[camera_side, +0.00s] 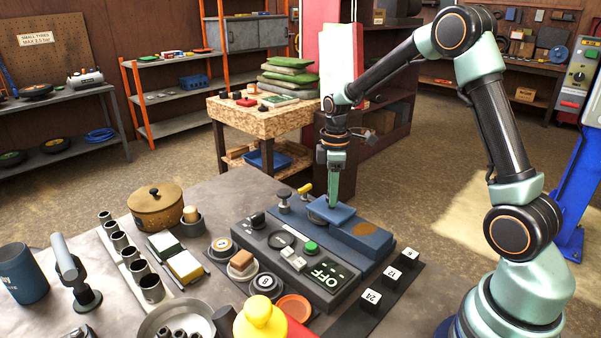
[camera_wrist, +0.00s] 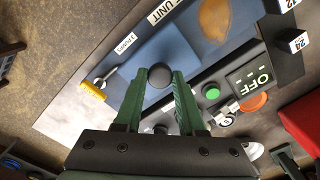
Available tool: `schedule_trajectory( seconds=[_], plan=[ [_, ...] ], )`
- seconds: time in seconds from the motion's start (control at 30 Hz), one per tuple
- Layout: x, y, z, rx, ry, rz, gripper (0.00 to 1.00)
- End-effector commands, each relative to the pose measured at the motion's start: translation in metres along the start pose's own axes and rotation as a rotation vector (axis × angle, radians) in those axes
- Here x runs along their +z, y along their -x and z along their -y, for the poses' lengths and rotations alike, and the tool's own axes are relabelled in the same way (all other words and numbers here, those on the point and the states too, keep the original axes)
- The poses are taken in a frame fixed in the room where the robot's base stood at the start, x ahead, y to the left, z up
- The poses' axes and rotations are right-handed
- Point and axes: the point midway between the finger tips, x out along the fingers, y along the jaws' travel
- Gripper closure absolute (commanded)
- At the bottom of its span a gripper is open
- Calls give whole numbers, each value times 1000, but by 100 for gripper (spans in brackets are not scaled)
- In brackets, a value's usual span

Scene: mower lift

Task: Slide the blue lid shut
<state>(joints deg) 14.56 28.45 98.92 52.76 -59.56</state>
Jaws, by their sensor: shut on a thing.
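The blue lid (camera_side: 331,209) is a flat square plate lying on the left part of a long blue box (camera_side: 364,225). In the wrist view the lid (camera_wrist: 190,50) has a dark round knob (camera_wrist: 160,76) near its edge. My gripper (camera_side: 333,203) points down over the lid, and its green fingers (camera_wrist: 160,78) are shut on the knob, one on each side. In the side view the fingers hide the knob. A rusty brown patch (camera_side: 372,232) shows on the box's top, right of the lid.
A yellow-handled lever (camera_side: 305,189) stands just left of the lid. A dark control panel (camera_side: 300,250) with a green button (camera_side: 311,247) and an OFF display (camera_side: 325,275) lies in front. Numbered blocks (camera_side: 371,299) stand at the right. Pots and cups crowd the bench's left.

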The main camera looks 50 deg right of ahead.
Motion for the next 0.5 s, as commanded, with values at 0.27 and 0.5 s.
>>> schedule_trajectory(
  seconds=[0.27, 0.5],
  plan=[
    [-14, 2, -14, 8, 0, -5, 100],
    [-15, 2, -14, 13, 2, -8, 100]
  ],
)
